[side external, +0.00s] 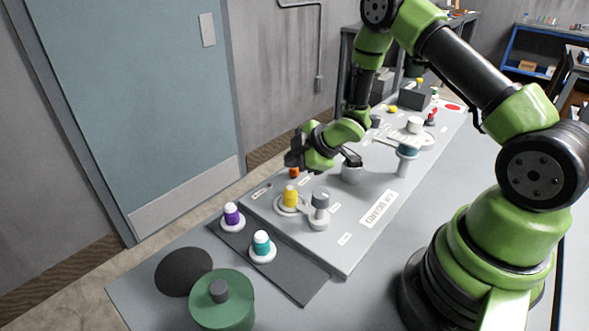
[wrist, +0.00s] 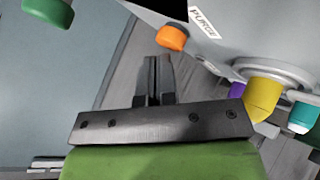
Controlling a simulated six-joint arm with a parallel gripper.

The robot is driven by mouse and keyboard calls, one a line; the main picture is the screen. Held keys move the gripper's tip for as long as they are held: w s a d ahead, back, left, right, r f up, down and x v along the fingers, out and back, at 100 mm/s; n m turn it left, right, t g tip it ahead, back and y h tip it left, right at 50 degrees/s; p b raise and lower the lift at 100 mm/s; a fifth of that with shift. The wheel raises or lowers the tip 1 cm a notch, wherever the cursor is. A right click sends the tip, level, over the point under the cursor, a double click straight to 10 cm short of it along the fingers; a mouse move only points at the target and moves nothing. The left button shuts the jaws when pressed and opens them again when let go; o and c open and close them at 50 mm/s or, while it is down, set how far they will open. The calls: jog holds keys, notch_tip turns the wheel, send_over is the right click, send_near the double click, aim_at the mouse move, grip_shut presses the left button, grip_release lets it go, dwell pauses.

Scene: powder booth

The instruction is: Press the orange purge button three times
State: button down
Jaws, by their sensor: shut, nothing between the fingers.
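The orange button (wrist: 172,38) sits on the grey panel beside a "PURGE" label (wrist: 203,22). In the side view the orange button (side external: 294,172) shows low on the panel's door side, behind the yellow knob, partly hidden by my gripper (side external: 293,162). My gripper is shut and empty. In the wrist view its fingertips (wrist: 158,58) lie just below the button in the picture, with a small gap between their outlines. I cannot tell the true distance between them.
A yellow knob (side external: 291,196) and a grey-capped post (side external: 320,202) stand near the button. Purple (side external: 231,215) and teal (side external: 262,243) knobs stand on a dark strip at the panel's near end. A green round container (side external: 222,308) stands at the front.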

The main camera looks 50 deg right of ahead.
aim_at(294, 171)
jog(key=shift+f, duration=0.25)
dwell(0.5)
jog(key=shift+r, duration=0.85)
jog(key=shift+r, duration=2.5)
